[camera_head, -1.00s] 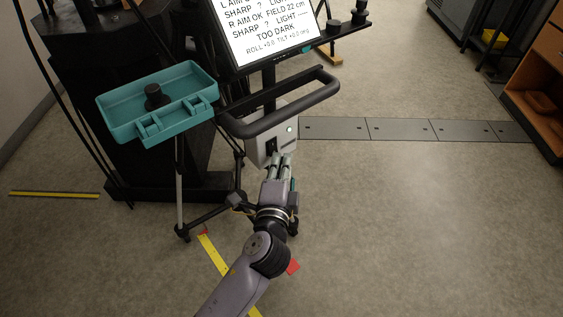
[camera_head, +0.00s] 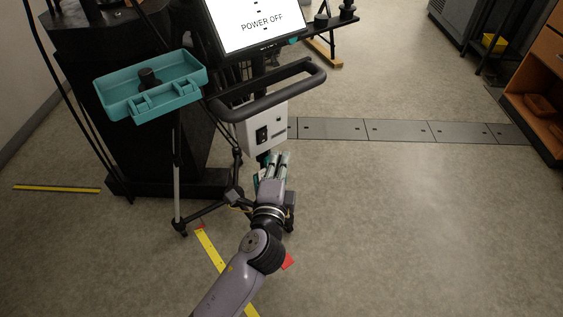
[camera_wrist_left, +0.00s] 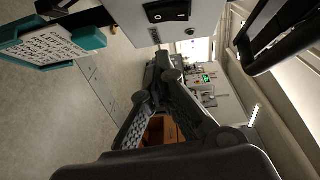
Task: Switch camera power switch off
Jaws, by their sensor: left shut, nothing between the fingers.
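The camera power switch (camera_head: 263,134) is a black rocker on the front of a light grey box (camera_head: 280,119) under the stand's black handle. The switch also shows at the top of the left wrist view (camera_wrist_left: 167,10). The screen (camera_head: 262,22) above reads "POWER OFF". My left gripper (camera_head: 281,155) is shut and empty, just below and in front of the box, apart from the switch. In the left wrist view its dark fingers fill the middle. My right gripper is not in view.
The black handle (camera_head: 272,88) juts out above the box. A teal tray (camera_head: 118,103) is at the left on the stand. A label plate with teal edges (camera_wrist_left: 47,45) hangs near the box. Tripod legs (camera_head: 207,213) spread on the floor. The floor at right is clear.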

